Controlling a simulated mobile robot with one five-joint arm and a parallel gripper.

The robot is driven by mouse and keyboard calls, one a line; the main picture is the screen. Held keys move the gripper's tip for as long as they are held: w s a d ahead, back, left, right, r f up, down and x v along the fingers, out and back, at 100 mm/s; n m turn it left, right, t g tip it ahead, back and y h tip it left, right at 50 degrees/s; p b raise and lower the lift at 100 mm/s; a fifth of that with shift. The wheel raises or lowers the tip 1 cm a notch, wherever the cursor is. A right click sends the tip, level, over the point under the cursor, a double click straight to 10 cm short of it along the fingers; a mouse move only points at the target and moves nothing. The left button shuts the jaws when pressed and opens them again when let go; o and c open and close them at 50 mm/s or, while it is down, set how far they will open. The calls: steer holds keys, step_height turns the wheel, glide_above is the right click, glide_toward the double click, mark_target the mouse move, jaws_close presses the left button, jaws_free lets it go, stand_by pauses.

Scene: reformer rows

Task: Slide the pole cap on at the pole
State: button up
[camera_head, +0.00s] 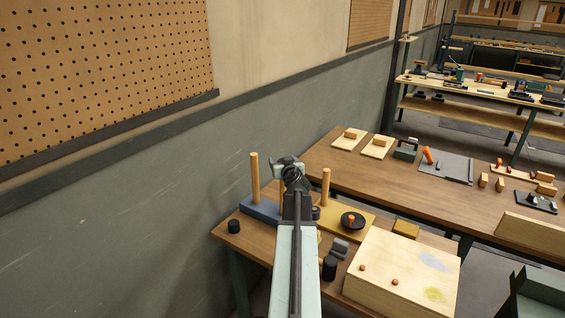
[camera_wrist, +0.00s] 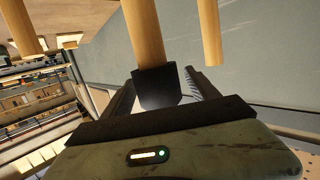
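The black pole cap (camera_wrist: 158,88) sits between the two fingers of my gripper (camera_wrist: 160,92) in the wrist view; the fingers look closed on its sides. A wooden pole (camera_wrist: 143,30) meets the cap in that view; I cannot tell whether the cap is around its end or only in front of it. In the head view my gripper (camera_head: 289,168) is above the table between two upright poles, a left one (camera_head: 254,178) on a blue base (camera_head: 260,208) and a right one (camera_head: 325,188) on a yellow base (camera_head: 355,228). My arm hides the middle pole's lower part.
A black disc with an orange knob (camera_head: 351,219) lies on the yellow base. Black cylinders (camera_head: 234,226) (camera_head: 329,268) and a grey part (camera_head: 340,247) stand nearby. A wooden box (camera_head: 405,265) fills the front right. The wall (camera_head: 130,220) is close on the left.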

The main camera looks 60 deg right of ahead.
steer(key=p+v, duration=0.1)
steer(key=v, duration=0.6)
steer(key=shift+s+a, duration=0.25)
steer(key=shift+s, duration=0.05)
stand_by(0.3)
